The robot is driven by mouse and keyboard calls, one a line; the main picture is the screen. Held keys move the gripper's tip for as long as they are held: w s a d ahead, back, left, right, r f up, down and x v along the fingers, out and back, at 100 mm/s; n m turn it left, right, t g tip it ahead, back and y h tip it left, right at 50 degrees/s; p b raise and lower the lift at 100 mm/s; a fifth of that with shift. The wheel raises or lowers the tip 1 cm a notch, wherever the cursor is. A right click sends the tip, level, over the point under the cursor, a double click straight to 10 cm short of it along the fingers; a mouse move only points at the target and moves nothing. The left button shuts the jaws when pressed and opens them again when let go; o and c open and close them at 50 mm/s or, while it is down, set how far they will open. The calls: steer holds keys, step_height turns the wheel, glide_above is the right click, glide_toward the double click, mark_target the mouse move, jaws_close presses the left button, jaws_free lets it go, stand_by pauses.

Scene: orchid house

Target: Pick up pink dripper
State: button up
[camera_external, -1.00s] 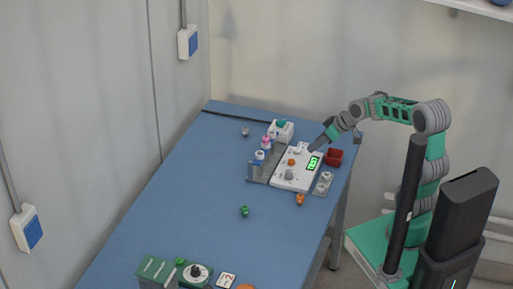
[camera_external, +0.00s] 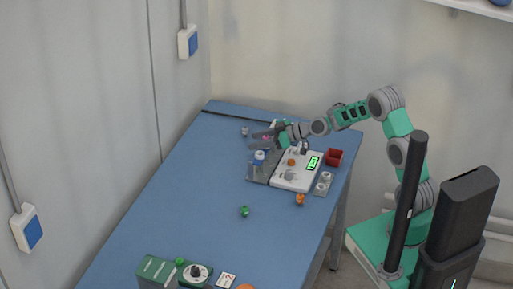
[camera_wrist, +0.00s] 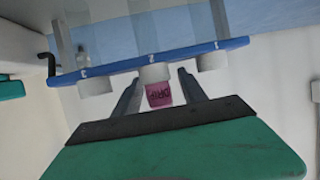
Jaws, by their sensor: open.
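The pink dripper (camera_wrist: 159,95) shows in the wrist view between my gripper's two fingers, with dark lettering on its side. It hangs just below a white collar on a blue rack bar (camera_wrist: 110,68). My gripper (camera_wrist: 158,80) is open, with one finger on each side of the dripper; I cannot tell whether either touches it. In the external view my gripper (camera_external: 268,135) is over the grey rack at the table's far end and hides most of the dripper, leaving a small pink patch (camera_external: 266,139).
A white device with a green display (camera_external: 313,163) stands right of the rack, with a red bin (camera_external: 334,157) beyond. A blue-and-white piece (camera_external: 259,157) is close to my gripper. Orange (camera_external: 300,199) and green (camera_external: 244,211) pieces stand nearer.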

jaws_close()
stand_by(0.4)
steer(key=shift+r, duration=0.15)
